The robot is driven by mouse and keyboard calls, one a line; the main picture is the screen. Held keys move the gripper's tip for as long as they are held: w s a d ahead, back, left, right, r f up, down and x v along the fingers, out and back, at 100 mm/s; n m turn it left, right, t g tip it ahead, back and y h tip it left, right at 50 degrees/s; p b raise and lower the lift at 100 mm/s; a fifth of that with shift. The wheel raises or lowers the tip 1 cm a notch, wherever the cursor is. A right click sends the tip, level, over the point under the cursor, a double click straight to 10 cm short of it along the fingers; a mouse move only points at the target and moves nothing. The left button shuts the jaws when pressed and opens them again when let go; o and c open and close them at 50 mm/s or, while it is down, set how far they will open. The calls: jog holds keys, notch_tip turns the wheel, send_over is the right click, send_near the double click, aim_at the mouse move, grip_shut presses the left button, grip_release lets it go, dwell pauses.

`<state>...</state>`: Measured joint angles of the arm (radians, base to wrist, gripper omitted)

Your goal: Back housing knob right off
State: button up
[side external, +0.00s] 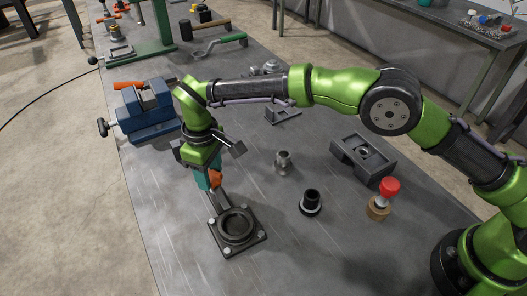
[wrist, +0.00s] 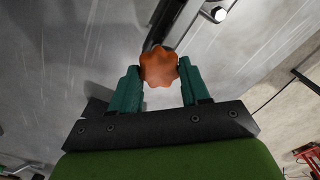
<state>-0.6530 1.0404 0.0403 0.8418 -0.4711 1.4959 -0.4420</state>
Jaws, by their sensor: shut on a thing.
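The housing (side external: 235,228) is a dark square base with a round open bore and bolts at its corners, on the grey bench. A short arm runs from it toward the orange knob (side external: 215,178). In the wrist view the lobed orange knob (wrist: 159,67) sits between the two teal fingers of my gripper (wrist: 160,80), at the end of a dark bar. My gripper (side external: 208,182) points down and is shut on the knob. Whether the knob is still threaded in the housing is hidden by the fingers and the knob itself.
To the right stand a small metal fitting (side external: 284,162), a black flanged part (side external: 311,202), a red-topped part (side external: 388,190) and a dark grey block (side external: 363,158). A blue vise (side external: 147,112) is at the back left. The bench right of the housing's front is clear.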

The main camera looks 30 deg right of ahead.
aim_at(210, 175)
jog(key=shift+r+n, duration=0.1)
jog(key=shift+n, duration=0.2)
dwell(0.4)
jog(key=o, duration=1.1)
jog(key=shift+c, duration=0.2)
notch_tip(210, 175, up, 12)
